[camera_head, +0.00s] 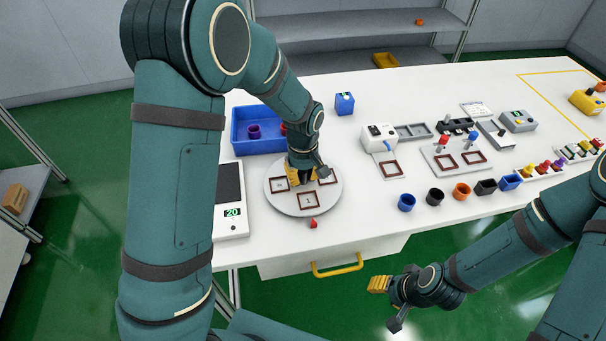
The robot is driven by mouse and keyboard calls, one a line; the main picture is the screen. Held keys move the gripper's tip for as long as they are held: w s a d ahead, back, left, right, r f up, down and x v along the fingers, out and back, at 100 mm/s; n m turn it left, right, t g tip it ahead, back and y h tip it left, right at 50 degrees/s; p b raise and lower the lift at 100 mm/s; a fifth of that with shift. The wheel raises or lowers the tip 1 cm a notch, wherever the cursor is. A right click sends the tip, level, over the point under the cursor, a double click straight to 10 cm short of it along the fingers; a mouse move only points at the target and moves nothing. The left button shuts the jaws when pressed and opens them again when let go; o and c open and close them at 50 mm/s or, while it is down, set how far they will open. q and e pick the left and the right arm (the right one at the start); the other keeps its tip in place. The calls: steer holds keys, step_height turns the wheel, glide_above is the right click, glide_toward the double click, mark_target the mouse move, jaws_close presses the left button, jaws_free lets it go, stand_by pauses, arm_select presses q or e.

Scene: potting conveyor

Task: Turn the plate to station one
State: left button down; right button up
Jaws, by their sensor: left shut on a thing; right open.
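The round grey plate (327,199) lies on the white table, with several brown square frames on its top. A small red pointer (313,223) sits on the table just off the plate's front edge. My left gripper (303,174) reaches down over the plate's middle and back part, shut on part of the plate. Its fingers and hand hide the exact part gripped. My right gripper (383,288) is open and empty, low in front of the table's front edge, away from the plate.
A blue bin (241,133) with small pots stands behind-left of the plate, and a scale (231,222) is to its left. Several coloured pots, including a blue one (406,202), line the front right. A drawer with a yellow handle (337,266) is below the front edge.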

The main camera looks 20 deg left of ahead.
arm_select(q)
steer(key=c, duration=1)
jaws_free()
step_height(320, 180, up, 12)
